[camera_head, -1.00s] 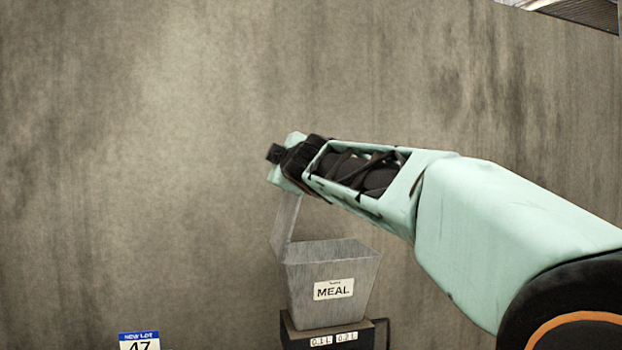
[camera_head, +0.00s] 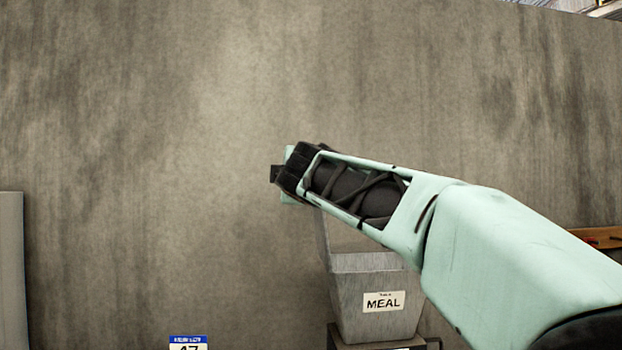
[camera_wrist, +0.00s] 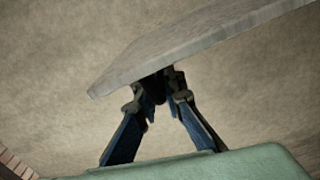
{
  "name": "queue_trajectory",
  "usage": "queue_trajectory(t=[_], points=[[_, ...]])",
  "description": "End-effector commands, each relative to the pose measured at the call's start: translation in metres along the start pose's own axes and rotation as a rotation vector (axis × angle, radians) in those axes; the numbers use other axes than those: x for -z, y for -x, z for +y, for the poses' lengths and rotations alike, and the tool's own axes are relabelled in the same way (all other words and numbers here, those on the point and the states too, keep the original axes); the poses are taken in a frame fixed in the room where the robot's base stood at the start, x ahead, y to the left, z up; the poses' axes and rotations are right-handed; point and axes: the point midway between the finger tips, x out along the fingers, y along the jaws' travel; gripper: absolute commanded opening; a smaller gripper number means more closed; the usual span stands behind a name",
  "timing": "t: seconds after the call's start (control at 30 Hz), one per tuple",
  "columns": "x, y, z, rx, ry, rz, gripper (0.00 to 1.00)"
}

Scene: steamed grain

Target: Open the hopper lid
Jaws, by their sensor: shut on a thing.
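The grey metal hopper (camera_head: 350,310) with a white MEAL label stands low in the head view, partly behind my arm. Its lid (camera_head: 325,245) stands raised, roughly upright, at the hopper's left side, its upper part hidden by my arm. In the wrist view the lid is a grey slab (camera_wrist: 190,42) slanting across the top. My gripper (camera_wrist: 160,82) has its blue and black fingers closed together at the lid's lower edge in that view, shut on a dark part there, which looks like a handle.
A plain stained wall (camera_head: 150,120) fills the background. A blue and white number sign (camera_head: 188,343) shows at the bottom edge, left of the hopper. A grey panel (camera_head: 10,270) stands at the far left. A wooden surface (camera_head: 598,237) shows at the right, behind my arm.

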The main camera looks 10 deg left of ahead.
Motion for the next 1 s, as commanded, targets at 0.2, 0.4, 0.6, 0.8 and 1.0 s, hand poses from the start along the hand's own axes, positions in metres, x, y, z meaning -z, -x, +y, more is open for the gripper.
queue_trajectory(t=[0.2,0.4,0.6,0.8,1.0], points=[[0.001,-0.001,-0.002,0.003,-0.003,0.001,0.0],[0.0,0.0,-0.002,0.002,-0.002,0.001,0.26],[0.0,0.0,-0.001,0.001,-0.002,0.0,0.26],[0.0,-0.001,0.007,-0.002,-0.003,0.0,0.26],[0.003,0.0,0.032,-0.005,-0.006,0.003,0.26]])
